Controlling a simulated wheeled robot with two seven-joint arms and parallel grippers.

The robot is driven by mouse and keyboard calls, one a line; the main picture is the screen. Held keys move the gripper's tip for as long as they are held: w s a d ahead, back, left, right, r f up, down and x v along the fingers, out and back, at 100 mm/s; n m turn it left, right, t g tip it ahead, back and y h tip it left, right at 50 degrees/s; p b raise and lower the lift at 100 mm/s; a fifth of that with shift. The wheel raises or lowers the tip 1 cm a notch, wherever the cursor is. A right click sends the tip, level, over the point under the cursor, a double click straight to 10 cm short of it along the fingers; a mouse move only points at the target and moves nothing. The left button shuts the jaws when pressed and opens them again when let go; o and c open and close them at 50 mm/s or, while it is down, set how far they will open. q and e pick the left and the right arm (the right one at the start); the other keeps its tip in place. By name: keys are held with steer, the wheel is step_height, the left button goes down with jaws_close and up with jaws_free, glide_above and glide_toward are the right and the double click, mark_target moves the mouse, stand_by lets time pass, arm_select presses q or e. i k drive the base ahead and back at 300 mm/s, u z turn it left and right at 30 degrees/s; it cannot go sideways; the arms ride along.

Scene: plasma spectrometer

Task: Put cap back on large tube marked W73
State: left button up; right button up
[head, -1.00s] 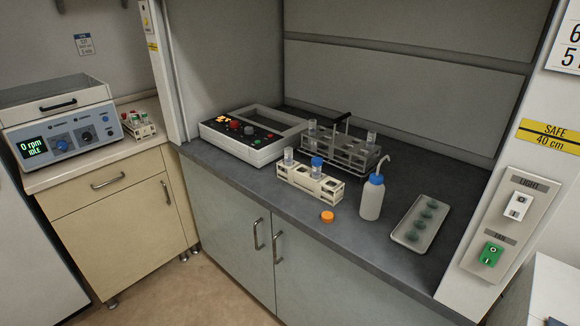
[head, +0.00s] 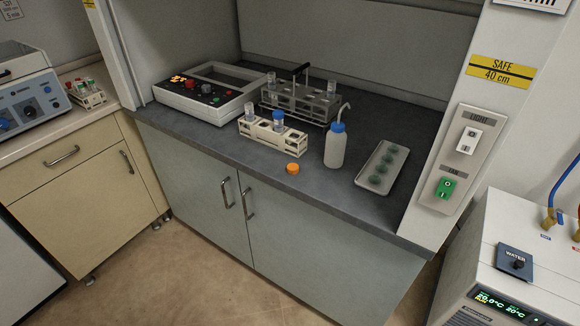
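An orange cap (head: 293,168) lies on the dark bench top near its front edge. Just behind it, a cream rack (head: 262,134) holds an uncapped clear tube (head: 249,112) on the left and a blue-capped tube (head: 278,120) on the right. A grey metal rack (head: 300,100) with a black handle stands behind and holds clear tubes at its left (head: 271,80) and right (head: 331,88) ends. The W73 marking is too small to read on any tube. Neither of my grippers is in view.
A wash bottle (head: 335,148) with a blue top and a tray (head: 382,167) with green items stand to the right. A control box (head: 205,95) sits at the left. A chiller (head: 520,260) is at lower right. Floor in front of the cabinets is clear.

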mark_target(250, 119)
steer(key=u, duration=0.55)
steer(key=k, duration=0.65)
steer(key=u, duration=1)
steer(key=i, duration=1.4)
steer(key=z, duration=1.1)
steer(key=i, duration=0.6)
steer(key=z, duration=0.6)
